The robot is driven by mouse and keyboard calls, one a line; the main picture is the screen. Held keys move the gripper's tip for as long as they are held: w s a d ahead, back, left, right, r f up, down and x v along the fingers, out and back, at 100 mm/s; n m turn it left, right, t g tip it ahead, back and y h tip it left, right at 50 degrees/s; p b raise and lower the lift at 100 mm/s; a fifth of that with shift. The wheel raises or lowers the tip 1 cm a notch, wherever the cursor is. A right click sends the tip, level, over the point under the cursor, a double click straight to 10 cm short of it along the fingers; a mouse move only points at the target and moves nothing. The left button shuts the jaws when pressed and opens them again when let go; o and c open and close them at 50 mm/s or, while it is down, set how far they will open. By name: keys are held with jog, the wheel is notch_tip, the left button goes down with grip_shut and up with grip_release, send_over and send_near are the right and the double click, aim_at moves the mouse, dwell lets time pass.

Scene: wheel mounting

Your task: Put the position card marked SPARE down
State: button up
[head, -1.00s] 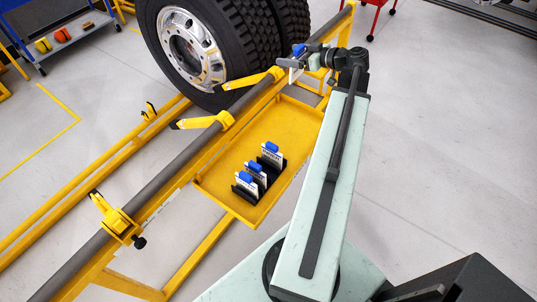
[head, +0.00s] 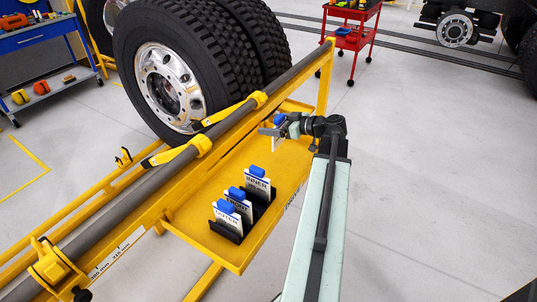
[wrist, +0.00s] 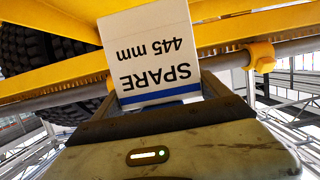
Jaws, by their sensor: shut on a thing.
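The SPARE card (wrist: 150,52) is white with a blue stripe and reads "SPARE 445 mm", upside down in the wrist view. My gripper (head: 283,131) is shut on it. In the head view the gripper is above the far part of the yellow tray (head: 180,212), and the card is seen nearly edge-on below a blue tab. Whether the card touches the tray cannot be told. Several dark slotted holders stand on the tray, with white blue-tabbed cards in them; one reads INNER (head: 257,183).
A grey rail (head: 130,201) with yellow pointer clamps (head: 201,143) runs along the tray's left side. Large dual tyres (head: 200,60) stand beyond it. A red cart (head: 352,40) and a blue bench (head: 50,45) are farther back. Tray surface around the gripper looks bare.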

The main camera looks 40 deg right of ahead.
notch_tip(320, 180, down, 6)
jog(key=b, duration=0.4)
jog(key=shift+r, duration=0.45)
jog(key=shift+f, duration=0.2)
jog(key=o, duration=1.2)
jog(key=shift+r, duration=0.15)
